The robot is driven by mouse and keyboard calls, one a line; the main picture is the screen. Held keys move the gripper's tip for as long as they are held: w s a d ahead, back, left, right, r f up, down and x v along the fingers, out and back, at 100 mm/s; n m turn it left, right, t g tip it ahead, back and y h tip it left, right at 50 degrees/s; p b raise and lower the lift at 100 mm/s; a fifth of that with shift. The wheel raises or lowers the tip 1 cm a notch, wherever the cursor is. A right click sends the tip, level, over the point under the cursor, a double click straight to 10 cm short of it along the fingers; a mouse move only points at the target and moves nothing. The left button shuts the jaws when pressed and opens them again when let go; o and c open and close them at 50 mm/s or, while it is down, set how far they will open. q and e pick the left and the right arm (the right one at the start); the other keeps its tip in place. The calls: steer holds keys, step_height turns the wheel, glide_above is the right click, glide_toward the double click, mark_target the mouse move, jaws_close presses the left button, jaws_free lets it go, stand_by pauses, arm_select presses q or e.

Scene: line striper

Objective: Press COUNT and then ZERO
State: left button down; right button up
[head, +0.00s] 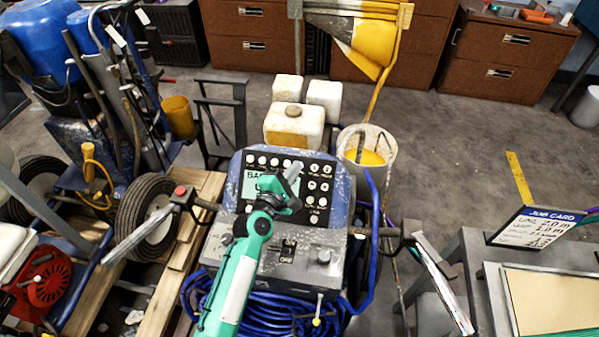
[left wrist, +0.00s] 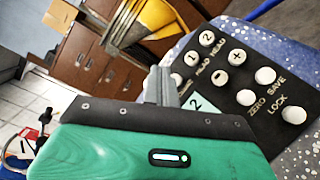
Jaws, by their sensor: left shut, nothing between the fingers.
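The striper's black control panel (head: 302,218) is in the middle of the head view, with a lit screen (head: 262,184) partly covered by my left gripper. A top row of round white buttons (head: 262,161) has labels too small to read, so I cannot pick out COUNT. The ZERO button (head: 310,201) is low in the right-hand group; it also shows in the left wrist view (left wrist: 245,97), beside its label. My left gripper (head: 294,171) is shut and empty over the panel, between screen and right-hand buttons. Its fingers show in the left wrist view (left wrist: 160,86); contact cannot be told. My right gripper is out of view.
SAVE (left wrist: 265,75), plus (left wrist: 237,56) and minus (left wrist: 221,76) buttons are close around ZERO. A lower button (left wrist: 293,114) is by the LOCK label. A switch (head: 288,249) and knob (head: 323,256) sit below the panel. A job card (head: 537,227) stands at right.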

arm_select(q)
steer(key=shift+w+d+f+b, duration=0.15)
steer(key=shift+w+f+b, duration=0.35)
steer(key=shift+w+f, duration=0.25)
stand_by(1.2)
steer(key=shift+w+f, duration=0.1)
stand_by(0.4)
steer(key=shift+w+f, duration=0.1)
steer(key=shift+w, duration=0.05)
stand_by(0.3)
